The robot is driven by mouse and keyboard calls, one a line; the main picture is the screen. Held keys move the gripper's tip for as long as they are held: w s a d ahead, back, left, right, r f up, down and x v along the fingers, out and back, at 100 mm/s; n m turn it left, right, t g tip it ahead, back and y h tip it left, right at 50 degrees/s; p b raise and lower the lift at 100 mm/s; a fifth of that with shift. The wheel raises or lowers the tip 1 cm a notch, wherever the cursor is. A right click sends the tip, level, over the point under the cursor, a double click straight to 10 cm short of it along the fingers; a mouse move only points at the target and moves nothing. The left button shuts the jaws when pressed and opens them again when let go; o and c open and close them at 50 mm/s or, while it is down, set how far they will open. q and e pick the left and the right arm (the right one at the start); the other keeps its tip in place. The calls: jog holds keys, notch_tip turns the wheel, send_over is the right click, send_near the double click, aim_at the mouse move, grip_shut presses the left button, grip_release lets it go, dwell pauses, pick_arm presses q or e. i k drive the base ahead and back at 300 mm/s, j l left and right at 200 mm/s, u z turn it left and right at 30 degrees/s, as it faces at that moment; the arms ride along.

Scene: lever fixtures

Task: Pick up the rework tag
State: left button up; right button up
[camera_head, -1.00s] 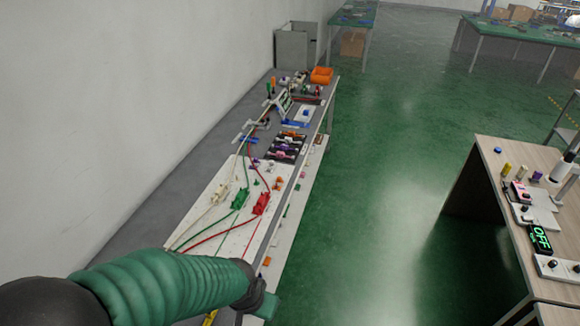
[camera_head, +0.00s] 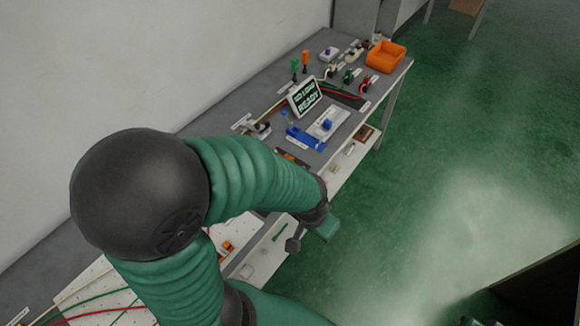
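I cannot pick out the rework tag for sure; several small parts and labels on the bench are too small to read. My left arm comes in from the left, its black joint and green sleeve covering much of the near bench. Its far end, where my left gripper (camera_head: 328,227) seems to be, is a small green block over the bench's right edge. I cannot make out fingers there or anything held. My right gripper is not in view.
The grey bench (camera_head: 228,93) runs along the white wall. On it stand a sign reading READY (camera_head: 304,97), an orange bin (camera_head: 385,56), a blue part (camera_head: 305,138) and a white plate with a blue knob (camera_head: 327,124). A lower shelf (camera_head: 340,168) holds small parts. Green floor lies right.

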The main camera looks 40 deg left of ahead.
aim_at(226, 249)
jog(key=i+u, duration=0.3)
jog(key=u, duration=0.15)
jog(key=i+l+u, duration=0.2)
jog(key=u, duration=0.2)
jog(key=i+l+u, duration=0.3)
jog(key=u, duration=0.15)
jog(key=i+l+u, duration=0.45)
jog(key=k+j+u, duration=0.1)
jog(key=u, duration=2.95)
